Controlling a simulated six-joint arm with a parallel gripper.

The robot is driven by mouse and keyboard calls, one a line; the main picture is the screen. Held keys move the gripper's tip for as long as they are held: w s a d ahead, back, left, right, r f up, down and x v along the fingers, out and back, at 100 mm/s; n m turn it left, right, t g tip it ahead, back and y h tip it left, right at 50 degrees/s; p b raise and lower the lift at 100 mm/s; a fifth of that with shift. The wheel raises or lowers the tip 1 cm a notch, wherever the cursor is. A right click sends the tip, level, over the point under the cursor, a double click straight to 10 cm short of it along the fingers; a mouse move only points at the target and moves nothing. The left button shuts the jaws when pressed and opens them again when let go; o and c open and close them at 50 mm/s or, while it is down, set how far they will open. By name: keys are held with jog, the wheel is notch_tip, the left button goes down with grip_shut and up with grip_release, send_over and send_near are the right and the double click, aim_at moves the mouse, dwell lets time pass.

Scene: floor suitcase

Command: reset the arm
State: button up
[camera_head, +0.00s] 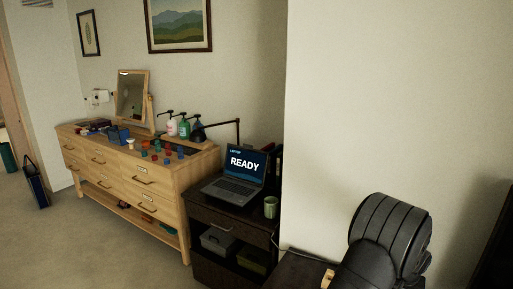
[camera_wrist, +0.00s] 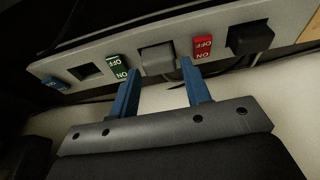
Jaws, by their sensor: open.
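My gripper (camera_wrist: 160,88) shows in the wrist view with its two blue fingers apart and nothing between them. The fingertips point at a grey panel (camera_wrist: 215,40) that carries a green ON/OFF switch (camera_wrist: 117,67), a red switch (camera_wrist: 203,46) and a blue switch (camera_wrist: 55,84). I cannot tell whether the fingertips touch the panel. In the head view my dark arm is at the lower right; the gripper itself does not show there.
A grey block (camera_wrist: 157,59) and a black block (camera_wrist: 250,38) also sit on the panel. A wooden dresser (camera_head: 155,190) with small items stands left. Carpet at lower left is open.

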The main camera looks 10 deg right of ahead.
jog(key=shift+r, duration=0.8)
